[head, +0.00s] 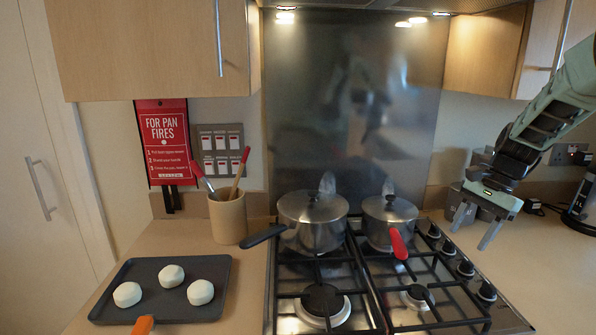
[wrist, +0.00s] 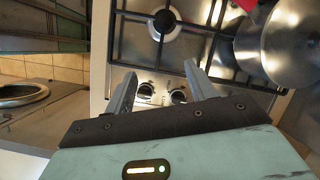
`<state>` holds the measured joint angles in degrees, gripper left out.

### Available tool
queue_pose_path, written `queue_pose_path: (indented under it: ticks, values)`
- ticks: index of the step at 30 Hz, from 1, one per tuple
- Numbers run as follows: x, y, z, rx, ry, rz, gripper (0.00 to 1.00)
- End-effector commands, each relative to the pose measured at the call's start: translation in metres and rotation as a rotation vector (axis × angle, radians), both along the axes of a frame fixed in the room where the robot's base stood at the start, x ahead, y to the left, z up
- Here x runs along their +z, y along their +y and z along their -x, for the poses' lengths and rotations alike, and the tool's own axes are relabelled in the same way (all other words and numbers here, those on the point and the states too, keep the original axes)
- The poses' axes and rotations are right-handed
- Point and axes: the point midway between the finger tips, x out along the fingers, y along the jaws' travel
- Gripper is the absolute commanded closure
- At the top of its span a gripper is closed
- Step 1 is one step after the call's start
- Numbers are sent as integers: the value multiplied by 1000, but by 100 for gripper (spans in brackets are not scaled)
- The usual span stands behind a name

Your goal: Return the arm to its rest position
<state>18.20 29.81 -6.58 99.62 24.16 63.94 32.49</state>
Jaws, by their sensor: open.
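My gripper (head: 476,228) is open and empty in the head view. It hangs in the air at the right, over or near the right edge of the stove and the counter beside it. In the wrist view my gripper (wrist: 163,88) shows its two fingers spread apart with nothing between them. Stove knobs (wrist: 160,94) show below and beyond the fingertips. My arm (head: 550,108) comes in from the upper right of the head view.
The gas stove (head: 372,290) carries a large lidded pot (head: 312,225) and a smaller red-handled pan (head: 388,222) at the back. A baking tray (head: 150,313) with 3 pale rounds and a utensil crock (head: 227,217) stand left. Cabinets (head: 150,45) hang above. The right counter (head: 545,270) is mostly clear.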

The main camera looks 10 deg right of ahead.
Motion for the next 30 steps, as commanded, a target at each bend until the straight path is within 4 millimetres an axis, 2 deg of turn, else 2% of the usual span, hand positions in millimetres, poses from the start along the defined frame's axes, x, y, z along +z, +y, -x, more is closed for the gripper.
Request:
queue_pose_path:
  ticks: [1, 2, 5, 6, 8, 9, 11, 12, 14, 15, 18, 21, 25, 30]
  values:
    - [4, 24, 3, 71, -15, 3, 45]
    - [5, 37, 6, 110, -24, 6, 45]
    - [12, 91, 20, 291, -64, 16, 45]
    - [14, 117, 30, 382, -84, 22, 45]
    - [17, 156, 50, 534, -117, 34, 45]
    - [19, 181, 66, 641, -141, 42, 45]
    - [21, 216, 93, 808, -178, 56, 45]
    - [21, 236, 114, 923, -203, 68, 45]
    - [21, 263, 146, 1097, -245, 85, 45]
    - [20, 277, 169, 1212, -270, 97, 45]
    - [16, 299, 221, 1478, -333, 128, 45]
    - [10, 307, 260, 1686, -381, 156, 45]
    - [5, 308, 286, 1834, -416, 177, 45]
    - [4, 308, 291, 1866, -424, 181, 45]
